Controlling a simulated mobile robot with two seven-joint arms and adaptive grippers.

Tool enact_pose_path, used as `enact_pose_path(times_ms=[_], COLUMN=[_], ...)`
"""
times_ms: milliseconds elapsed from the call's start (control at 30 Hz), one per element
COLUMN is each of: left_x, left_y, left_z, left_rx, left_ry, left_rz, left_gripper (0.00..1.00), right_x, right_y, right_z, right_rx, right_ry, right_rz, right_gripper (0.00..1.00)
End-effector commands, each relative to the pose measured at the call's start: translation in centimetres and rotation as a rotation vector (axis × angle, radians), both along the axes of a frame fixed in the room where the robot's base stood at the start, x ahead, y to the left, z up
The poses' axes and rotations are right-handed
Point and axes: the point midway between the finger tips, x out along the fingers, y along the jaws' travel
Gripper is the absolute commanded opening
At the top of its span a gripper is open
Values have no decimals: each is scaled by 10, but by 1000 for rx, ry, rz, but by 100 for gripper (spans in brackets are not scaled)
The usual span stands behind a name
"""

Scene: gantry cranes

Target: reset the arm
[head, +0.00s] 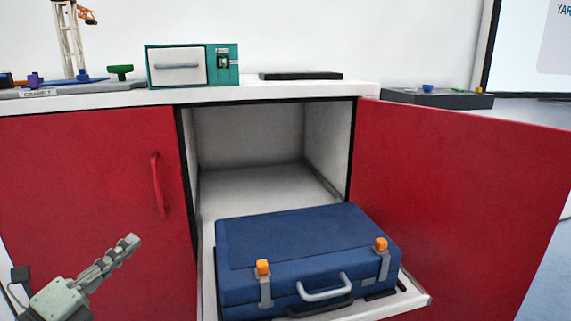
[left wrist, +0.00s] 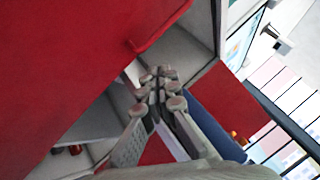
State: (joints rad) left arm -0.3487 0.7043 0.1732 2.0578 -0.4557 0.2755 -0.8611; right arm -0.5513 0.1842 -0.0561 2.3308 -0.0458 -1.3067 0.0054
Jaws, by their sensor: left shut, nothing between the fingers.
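My left gripper (head: 130,244) is at the lower left of the head view, in front of the closed red cabinet door (head: 100,190). Its fingers are together and empty, and it touches nothing that I can see. In the left wrist view the shut fingers (left wrist: 158,80) show at the middle, with red door panels and the open cabinet behind them. My right gripper shows in neither view.
A blue case (head: 300,240) with orange latches lies on a pulled-out white shelf (head: 415,300). The right red door (head: 460,190) stands open. On the counter are a teal box (head: 225,75), a black slab (head: 300,76) and a crane model (head: 68,40).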

Motion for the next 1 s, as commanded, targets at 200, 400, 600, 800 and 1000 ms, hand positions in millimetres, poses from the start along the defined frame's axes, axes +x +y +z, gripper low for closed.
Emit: enact_pose_path(times_ms=[200,400,600,800,1000], left_x=[-6,-84,-172,-216,-220], left_y=[64,52,4,-23,-25], left_z=[-143,-273,-345,-366,-368], left_rx=[-706,-1181,-1460,-1548,-1555], left_ry=[533,919,1186,1295,1306], left_rz=[472,873,1216,1385,1403], left_gripper=[0,0,0,0,0], right_x=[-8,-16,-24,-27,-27], right_y=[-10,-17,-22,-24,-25], right_z=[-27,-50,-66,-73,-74], right_rx=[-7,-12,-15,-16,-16], right_ry=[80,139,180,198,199], right_rz=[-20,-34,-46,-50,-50], right_gripper=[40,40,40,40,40])
